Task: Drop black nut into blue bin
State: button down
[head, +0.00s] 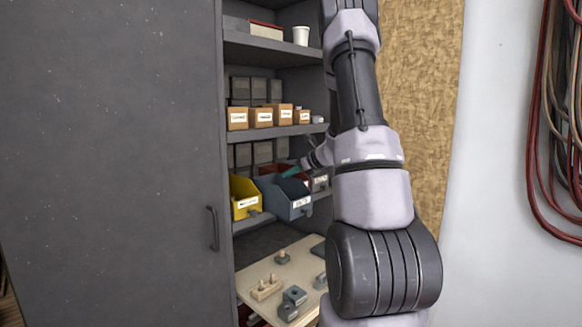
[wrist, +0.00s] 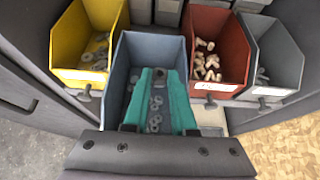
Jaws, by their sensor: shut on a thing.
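The blue bin (wrist: 127,62) stands pulled forward on a shelf, between the yellow bin and the red bin. It also shows in the head view (head: 287,208), with a white label on its front. My gripper (wrist: 160,73) is over the blue bin, its teal fingers pointing down into it. The fingers are close together, shut on a small dark thing, the black nut (wrist: 160,77), which is mostly hidden at the tips. Several grey ring-shaped pieces (wrist: 155,106) lie in the blue bin below. In the head view my gripper (head: 291,171) shows only as a bit of teal above the bin.
The yellow bin (wrist: 68,32) holds grey washers and the red bin (wrist: 233,38) pale pieces. A grey bin (wrist: 288,60) is at the right. The cabinet door (head: 110,150) stands at the left. A pull-out board (head: 268,302) with parts is below.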

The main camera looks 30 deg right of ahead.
jog(key=shift+f, duration=0.3)
jog(key=c, duration=0.7)
grip_release()
jog(key=shift+o, duration=0.2)
jog(key=v, duration=1)
jog(key=shift+s+r, duration=0.15)
jog(key=shift+s, duration=0.2)
